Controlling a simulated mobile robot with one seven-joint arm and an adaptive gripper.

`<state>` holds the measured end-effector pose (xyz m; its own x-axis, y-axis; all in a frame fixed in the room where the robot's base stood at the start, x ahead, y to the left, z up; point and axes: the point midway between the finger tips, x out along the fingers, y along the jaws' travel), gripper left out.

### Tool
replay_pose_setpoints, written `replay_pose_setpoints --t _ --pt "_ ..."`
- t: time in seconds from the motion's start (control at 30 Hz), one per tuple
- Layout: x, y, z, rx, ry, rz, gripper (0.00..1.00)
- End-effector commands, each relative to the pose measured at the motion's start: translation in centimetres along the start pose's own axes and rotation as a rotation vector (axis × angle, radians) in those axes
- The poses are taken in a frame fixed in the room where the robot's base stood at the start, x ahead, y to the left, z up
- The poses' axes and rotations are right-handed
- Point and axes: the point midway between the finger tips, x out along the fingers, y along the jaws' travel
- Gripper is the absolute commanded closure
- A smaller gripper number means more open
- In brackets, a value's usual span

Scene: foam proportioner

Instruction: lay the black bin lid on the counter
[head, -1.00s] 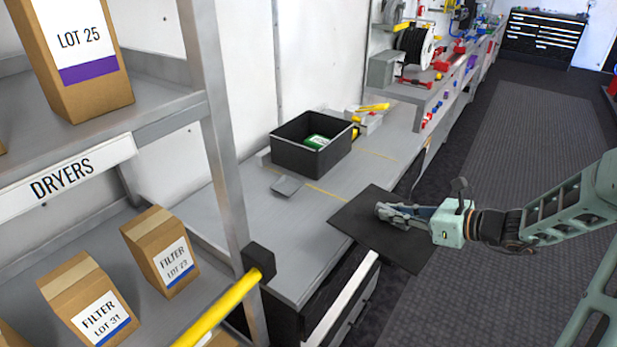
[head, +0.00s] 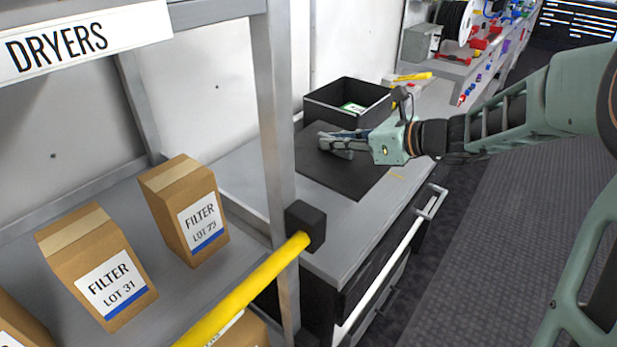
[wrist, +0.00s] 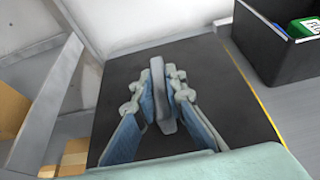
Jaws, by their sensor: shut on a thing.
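The black bin lid (head: 350,180) is a flat dark square panel over the grey counter (head: 335,235), in front of the open black bin (head: 322,100). My gripper (head: 330,143) is above the lid, shut on its grey handle. In the wrist view the fingers (wrist: 160,90) close on the upright grey handle (wrist: 158,80) at the lid's middle, with the dark lid (wrist: 215,80) spread out beneath. I cannot tell whether the lid touches the counter or hovers just above it.
A green item (head: 352,107) lies in the bin. A shelf post (head: 272,130) and a yellow rail (head: 245,290) with a black end block (head: 306,225) stand at the near left. Filter boxes (head: 185,210) fill the shelf. Bare counter shows at the near end.

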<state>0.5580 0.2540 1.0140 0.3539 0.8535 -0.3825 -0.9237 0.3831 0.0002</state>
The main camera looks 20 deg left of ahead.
Motion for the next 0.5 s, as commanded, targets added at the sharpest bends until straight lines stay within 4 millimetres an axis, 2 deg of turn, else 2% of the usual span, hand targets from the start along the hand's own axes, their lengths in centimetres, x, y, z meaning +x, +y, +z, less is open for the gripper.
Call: replay_pose_setpoints --t 0.03,0.13,0.3,0.5 --pt "1.2 1.2 -0.5 0.001 0.0 0.005 1.0" --pt "3.0 3.1 -0.9 0.0 0.001 0.005 1.0" --pt "5.7 4.7 -3.4 0.002 0.001 0.002 1.0" --pt "6.9 5.6 -4.2 0.0 -0.001 0.0 1.0"
